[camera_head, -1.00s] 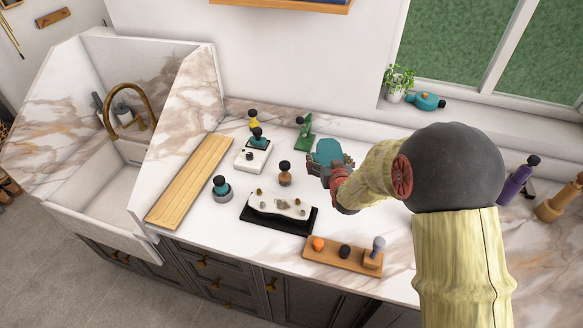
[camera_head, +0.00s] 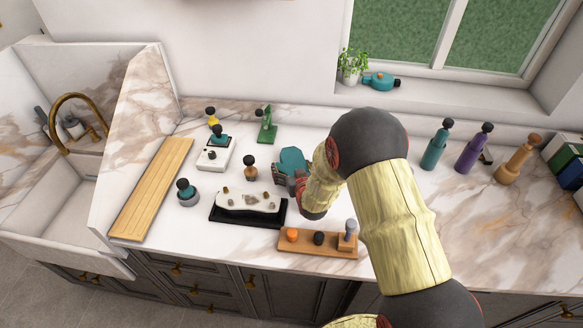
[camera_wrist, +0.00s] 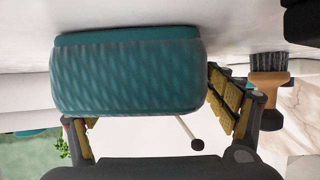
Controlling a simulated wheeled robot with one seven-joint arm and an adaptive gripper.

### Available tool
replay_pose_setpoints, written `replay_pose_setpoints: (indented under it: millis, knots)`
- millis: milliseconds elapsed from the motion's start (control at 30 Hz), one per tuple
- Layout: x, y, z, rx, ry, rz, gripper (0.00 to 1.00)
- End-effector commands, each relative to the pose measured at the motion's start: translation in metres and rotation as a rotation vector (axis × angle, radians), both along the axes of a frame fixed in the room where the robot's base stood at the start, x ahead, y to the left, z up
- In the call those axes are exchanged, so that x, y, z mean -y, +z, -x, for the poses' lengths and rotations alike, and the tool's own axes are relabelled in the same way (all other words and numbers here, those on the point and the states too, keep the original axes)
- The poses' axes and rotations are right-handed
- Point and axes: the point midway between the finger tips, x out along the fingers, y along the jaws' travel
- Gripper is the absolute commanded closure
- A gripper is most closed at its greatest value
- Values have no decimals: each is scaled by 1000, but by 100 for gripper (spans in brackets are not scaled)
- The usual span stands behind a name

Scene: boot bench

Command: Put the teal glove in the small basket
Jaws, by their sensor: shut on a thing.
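My gripper (camera_head: 290,178) is shut on a teal thing (camera_head: 291,160), apparently the teal glove, above the back middle of the counter. In the wrist view the glove (camera_wrist: 125,75) is a thick, rounded, wavy-textured block between the yellow-padded fingers. It covers much of that view. Part of the gripper is hidden behind my arm in the head view. I cannot make out a small basket in either view.
Below on the marble counter (camera_head: 200,232) stand a black tray (camera_head: 250,222) with a white piece, a wooden rack (camera_head: 300,247) and a dark-knobbed brown item (camera_head: 250,172). A wooden board (camera_head: 155,190) lies left. Bottles (camera_head: 435,150) stand at the right.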

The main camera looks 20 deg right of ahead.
Motion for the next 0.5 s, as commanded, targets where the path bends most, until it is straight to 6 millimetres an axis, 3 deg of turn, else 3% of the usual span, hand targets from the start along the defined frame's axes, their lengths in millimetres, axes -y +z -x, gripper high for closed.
replay_pose_setpoints:
  millis: [200,233,500]
  knots:
    - [0,-3,0,0,0,0,40]
    - [0,-2,0,0,0,0,14]
    - [0,-2,0,0,0,0,0]
